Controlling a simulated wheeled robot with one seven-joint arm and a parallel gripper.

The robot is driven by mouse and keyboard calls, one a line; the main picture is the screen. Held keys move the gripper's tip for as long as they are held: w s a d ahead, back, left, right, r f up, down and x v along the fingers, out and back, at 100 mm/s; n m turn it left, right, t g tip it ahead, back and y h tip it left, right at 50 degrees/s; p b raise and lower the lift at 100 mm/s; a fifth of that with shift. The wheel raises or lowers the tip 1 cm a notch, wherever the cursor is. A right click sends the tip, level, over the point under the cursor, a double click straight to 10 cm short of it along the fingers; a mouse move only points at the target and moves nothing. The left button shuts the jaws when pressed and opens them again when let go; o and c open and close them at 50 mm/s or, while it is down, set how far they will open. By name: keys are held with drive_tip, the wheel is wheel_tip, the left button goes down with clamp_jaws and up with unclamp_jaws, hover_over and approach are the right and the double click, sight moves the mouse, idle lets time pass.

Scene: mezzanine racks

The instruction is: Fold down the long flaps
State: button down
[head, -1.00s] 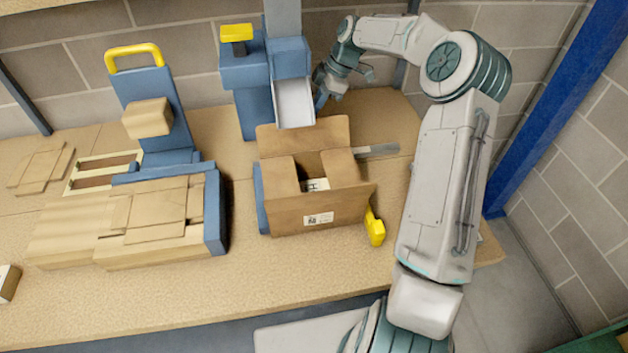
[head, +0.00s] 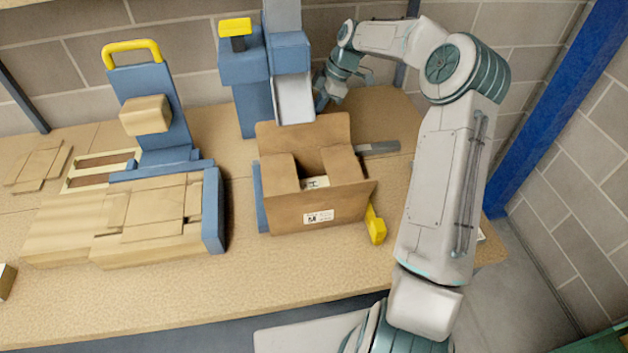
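An open cardboard box (head: 345,210) stands on the bench with a white printed label on its front. Its far long flap (head: 303,138) stands up at the back. The two short side flaps (head: 281,173) look folded inward, with a gap between them showing a white printed item (head: 317,183) inside. Whether the brown panel at the front is the near long flap or the box wall is hard to tell. My gripper (head: 328,98) is behind the box, beside the chute and apart from the flaps. It is small and partly shaded, so its finger opening is unclear.
A blue dispenser with a grey chute (head: 294,98) stands right behind the box. A blue guide (head: 261,197) is at the box's left, a yellow-ended part (head: 376,224) at its right. Flat cardboard (head: 150,215) lies left. The bench front is clear.

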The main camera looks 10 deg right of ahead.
drive_tip(key=shift+f+b, duration=0.3)
drive_tip(key=shift+f, duration=0.3)
drive_tip(key=b, duration=0.5)
hover_over(324, 154)
idle(0.8)
wheel_tip(324, 154, up, 7)
drive_tip(key=p, duration=0.5)
idle(0.4)
